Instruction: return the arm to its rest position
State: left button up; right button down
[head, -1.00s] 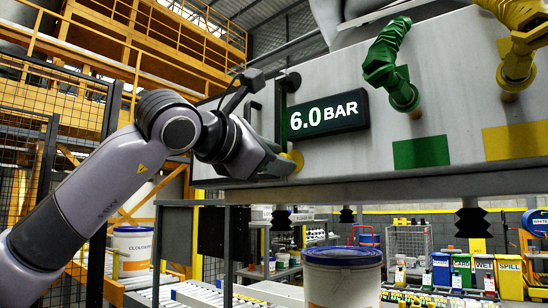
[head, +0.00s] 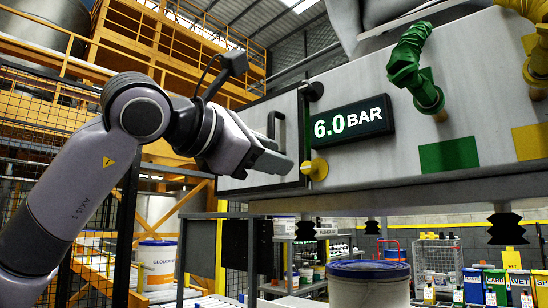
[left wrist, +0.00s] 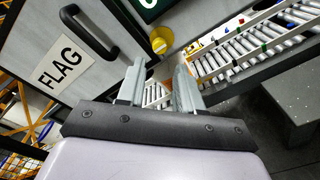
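My left arm (head: 75,185) comes in from the left, raised and bent at the elbow. Its gripper (head: 282,163) points right in front of a grey cabinet (head: 440,110), just left of a yellow knob (head: 315,168). In the left wrist view the two fingers (left wrist: 158,75) stand apart with nothing between them, and the yellow knob (left wrist: 161,40) shows beyond their tips. A black door handle (left wrist: 88,30) and a FLAG label (left wrist: 66,65) are to their left. My right gripper is not in view.
The cabinet carries a 6.0 BAR display (head: 350,120) and a green hose fitting (head: 415,65). A lidded pail (head: 368,285) stands below it. Another pail (head: 158,262) is at the left by mesh fencing. A roller conveyor (left wrist: 245,48) shows at the right of the wrist view.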

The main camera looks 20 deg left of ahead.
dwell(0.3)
pick_arm(q)
jog(key=w+d+f+n+g+h+p, duration=0.1)
jog(key=d+f+n+g+h+p, duration=0.1)
jog(key=d+f+g+h, duration=0.45)
jog(key=d+f+n+g+h+p, duration=0.1)
jog(key=d+f+n+h, duration=0.2)
jog(key=f, duration=0.7)
jog(key=w+d+f+n+g+h+p, duration=0.1)
jog(key=d+f+n+g+h+p, duration=0.15)
jog(key=d+f+h, duration=0.45)
jog(key=a+f+n+t+y+p, duration=0.1)
jog(key=a+f+n+t+y, duration=0.35)
jog(key=f+n, duration=0.5)
jog(key=a+f+n+t+y+p, duration=0.1)
jog(key=a+f+n+t+y, duration=0.35)
jog(key=f+n, duration=0.45)
jog(key=a+f+n+t+y+p, duration=0.1)
jog(key=a+f+n+t+y, duration=0.25)
jog(key=f+n+y, duration=0.55)
jog(key=s+a+f+n+g+y, duration=0.1)
jog(key=s+a+f+n+g, duration=0.2)
jog(key=s+f+n, duration=0.3)
jog(key=s+a+f+n+g+y+p, duration=0.1)
jog(key=s+f+n+g, duration=0.4)
jog(key=s+f, duration=0.7)
jog(key=shift+s+a+f+n, duration=0.4)
jog(key=shift+s+a, duration=0.4)
jog(key=shift+a, duration=0.1)
